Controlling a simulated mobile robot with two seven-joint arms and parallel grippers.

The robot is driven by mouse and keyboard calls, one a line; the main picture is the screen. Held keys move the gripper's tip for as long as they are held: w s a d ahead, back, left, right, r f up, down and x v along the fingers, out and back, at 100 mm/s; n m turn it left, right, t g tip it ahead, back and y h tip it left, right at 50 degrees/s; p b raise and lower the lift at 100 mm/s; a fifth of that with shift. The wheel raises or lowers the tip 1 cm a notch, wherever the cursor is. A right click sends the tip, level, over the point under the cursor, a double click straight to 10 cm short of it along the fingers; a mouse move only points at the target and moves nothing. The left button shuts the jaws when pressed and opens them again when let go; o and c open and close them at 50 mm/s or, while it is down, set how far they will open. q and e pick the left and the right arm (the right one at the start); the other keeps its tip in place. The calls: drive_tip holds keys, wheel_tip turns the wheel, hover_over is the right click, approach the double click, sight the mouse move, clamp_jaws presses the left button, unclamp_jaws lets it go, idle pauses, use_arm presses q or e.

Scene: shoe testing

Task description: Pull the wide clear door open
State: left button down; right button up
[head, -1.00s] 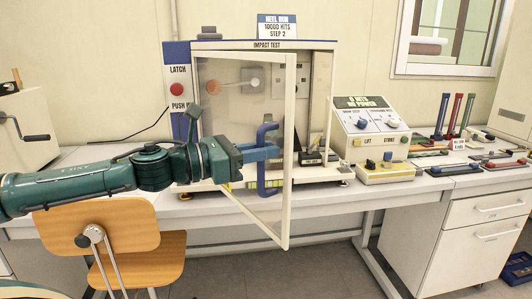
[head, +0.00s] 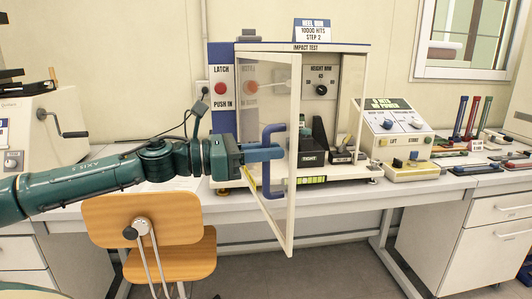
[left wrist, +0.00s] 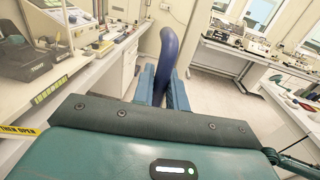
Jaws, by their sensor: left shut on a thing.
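The wide clear door (head: 277,200) of the impact test machine (head: 362,80) stands swung open toward me, hinged on its left side, with a cream frame. A blue bar handle (head: 275,190) is fixed on the door. My left gripper (head: 279,153) is shut on the handle; in the left wrist view the handle (left wrist: 172,45) rises between the two blue fingers (left wrist: 163,85). My right gripper is not in view.
A red latch button (head: 220,88) is on the blue panel left of the door. A control box (head: 395,125) stands right of the machine. An orange chair (head: 150,235) stands below my left arm.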

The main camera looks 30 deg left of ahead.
use_arm(q)
drive_tip(key=shift+a+r, duration=0.2)
drive_tip(key=shift+a, duration=0.05)
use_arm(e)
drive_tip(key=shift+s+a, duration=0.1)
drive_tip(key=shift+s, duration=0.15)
use_arm(q)
drive_tip(key=c, duration=1.5)
unclamp_jaws()
drive_tip(key=shift+s+d+f, duration=0.1)
drive_tip(key=shift+f, duration=0.05)
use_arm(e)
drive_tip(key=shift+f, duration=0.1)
use_arm(q)
drive_tip(key=b+v, duration=1.1)
drive_tip(key=v, duration=0.2)
drive_tip(key=shift+s, duration=0.15)
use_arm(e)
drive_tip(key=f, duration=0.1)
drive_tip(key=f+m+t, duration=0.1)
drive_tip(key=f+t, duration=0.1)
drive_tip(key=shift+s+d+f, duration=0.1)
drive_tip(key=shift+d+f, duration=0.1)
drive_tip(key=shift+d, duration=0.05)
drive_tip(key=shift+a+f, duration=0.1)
